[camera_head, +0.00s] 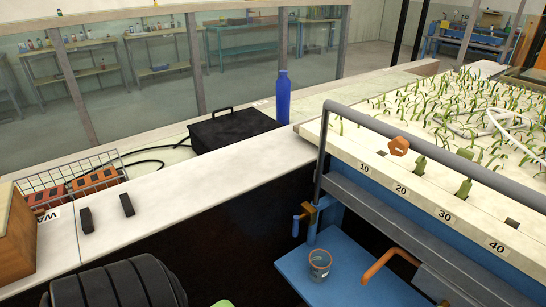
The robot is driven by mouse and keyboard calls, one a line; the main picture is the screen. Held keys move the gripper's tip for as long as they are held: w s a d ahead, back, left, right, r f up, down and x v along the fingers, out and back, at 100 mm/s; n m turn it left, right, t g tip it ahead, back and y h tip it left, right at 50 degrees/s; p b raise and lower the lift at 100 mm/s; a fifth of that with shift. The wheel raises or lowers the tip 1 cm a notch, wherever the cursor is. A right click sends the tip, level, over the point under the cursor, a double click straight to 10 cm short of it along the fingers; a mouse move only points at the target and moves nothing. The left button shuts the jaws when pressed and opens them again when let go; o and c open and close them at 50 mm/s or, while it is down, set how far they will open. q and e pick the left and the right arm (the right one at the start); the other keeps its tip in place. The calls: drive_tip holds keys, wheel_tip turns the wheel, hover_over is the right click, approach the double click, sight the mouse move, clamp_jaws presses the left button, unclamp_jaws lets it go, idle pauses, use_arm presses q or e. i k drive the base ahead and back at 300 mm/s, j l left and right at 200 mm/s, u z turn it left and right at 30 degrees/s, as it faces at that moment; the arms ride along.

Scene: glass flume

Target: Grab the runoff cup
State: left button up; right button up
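Nothing is touching the cup from above. I see neither of my grippers in this view.
A planted bed (440,115) with a grey rail and numbered edge fills the right. A white counter (190,185) holds a black box (232,130), blue bottle (283,98), wire basket (70,180) and two black blocks (127,205). A dark ribbed object (115,284) is at lower left.

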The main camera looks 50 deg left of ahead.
sight(320, 260)
drive_tip(key=u, duration=1.1)
